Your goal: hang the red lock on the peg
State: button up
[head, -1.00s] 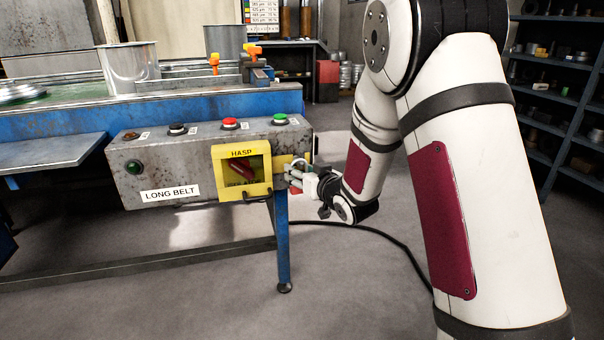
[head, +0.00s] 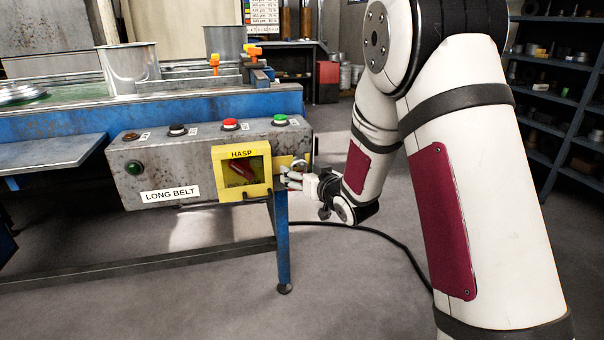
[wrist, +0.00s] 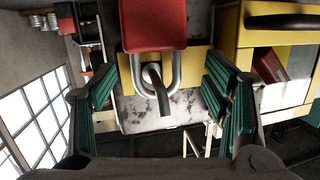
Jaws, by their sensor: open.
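The red lock (wrist: 155,25) shows at the top of the wrist view, which is upside down compared with the head view. Its silver shackle (wrist: 176,72) loops around the grey peg (wrist: 160,98), whose end sticks out through the loop. The peg stands on a yellow plate (wrist: 126,70) beside the yellow HASP box (head: 242,171). My gripper (wrist: 160,88) is open, its green pads standing apart on both sides of the shackle and not touching it. In the head view my gripper (head: 290,181) is at the box's right end, and the lock's red body cannot be made out there.
The grey control box (head: 180,165) carries several buttons and a LONG BELT label. A blue leg (head: 283,245) stands just below my gripper. A black cable (head: 370,233) crosses the floor. Shelves (head: 560,90) stand at the right, with open floor between.

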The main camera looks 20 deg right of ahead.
jog(key=shift+s, duration=0.15)
jog(key=f+b+v, duration=0.1)
jog(key=v, duration=0.6)
jog(key=shift+s+a+r+b, duration=0.25)
jog(key=shift+s+b, duration=0.1)
jog(key=shift+s, duration=0.1)
dwell(0.6)
jog(key=shift+d+r, duration=0.1)
dwell(0.3)
jog(key=s+a+r+m+g+h, duration=0.15)
jog(key=s+g, duration=0.65)
jog(key=s, duration=1.5)
jog(key=s+r+m+g+h, duration=0.2)
jog(key=s+g, duration=0.5)
jog(key=s, duration=1.6)
notch_tip(320, 180, up, 36)
jog(key=n+t+p, duration=0.2)
jog(key=t+p, duration=0.1)
jog(key=p, duration=3)
jog(key=shift+d+t, duration=0.3)
jog(key=shift+t, duration=0.1)
